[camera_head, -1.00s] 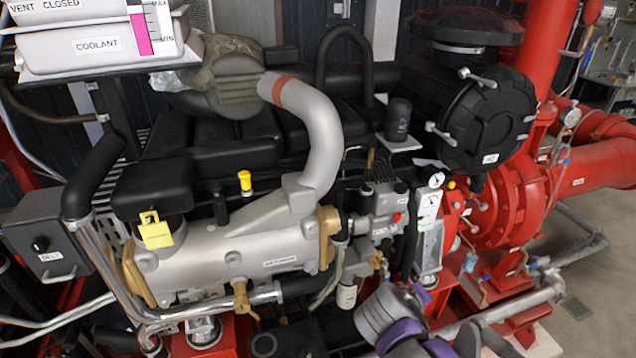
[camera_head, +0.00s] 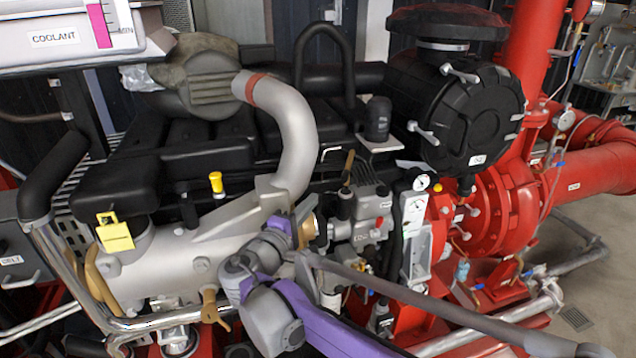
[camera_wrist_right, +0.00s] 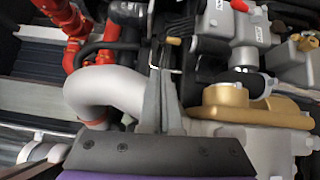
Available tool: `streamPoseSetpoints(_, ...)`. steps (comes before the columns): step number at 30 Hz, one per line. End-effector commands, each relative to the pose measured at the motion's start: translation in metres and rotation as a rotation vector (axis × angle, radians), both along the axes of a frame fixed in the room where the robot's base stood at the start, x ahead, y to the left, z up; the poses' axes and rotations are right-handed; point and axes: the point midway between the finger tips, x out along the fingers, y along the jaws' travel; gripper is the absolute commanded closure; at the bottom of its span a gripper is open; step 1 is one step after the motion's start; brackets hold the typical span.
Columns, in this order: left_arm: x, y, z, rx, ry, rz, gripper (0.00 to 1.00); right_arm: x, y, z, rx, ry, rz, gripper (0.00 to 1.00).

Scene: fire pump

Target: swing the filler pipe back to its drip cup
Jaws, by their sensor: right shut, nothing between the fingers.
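A thin pale bent pipe (camera_head: 331,150), which may be the filler pipe, stands among the dark fittings right of the big silver elbow in the head view. A thin pale line by my fingertips in the right wrist view may be the same pipe. I cannot pick out the drip cup for certain. My right gripper (camera_wrist_right: 160,74) is shut and empty, its fingers between the silver elbow (camera_wrist_right: 112,88) and the gold flange (camera_wrist_right: 235,98). In the head view its purple and grey wrist is in front of the engine, and its fingertips are hard to make out. My left gripper is out of view.
The silver elbow also shows in the head view (camera_head: 297,130). A black canister (camera_head: 460,115) and red pipework (camera_head: 595,180) stand to the right. A yellow tag (camera_head: 115,235) and the coolant tank (camera_head: 60,62) are at left. Some floor is clear at lower right.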

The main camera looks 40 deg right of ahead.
Motion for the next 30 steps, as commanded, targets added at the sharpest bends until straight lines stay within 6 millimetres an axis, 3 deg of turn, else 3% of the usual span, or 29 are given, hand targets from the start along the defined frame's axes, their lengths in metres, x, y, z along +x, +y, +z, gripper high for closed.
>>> streamPoseSetpoints(11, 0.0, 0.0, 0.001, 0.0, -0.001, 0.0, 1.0, 0.004, -0.008, 0.0, 0.001, 0.0, -0.002, 1.0)
streamPoseSetpoints(24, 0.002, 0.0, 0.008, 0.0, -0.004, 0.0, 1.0, 0.038, -0.073, 0.002, 0.002, 0.0, -0.003, 1.0)
streamPoseSetpoints(30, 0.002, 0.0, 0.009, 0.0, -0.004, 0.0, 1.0, 0.046, -0.087, 0.002, 0.002, 0.0, -0.001, 1.0)
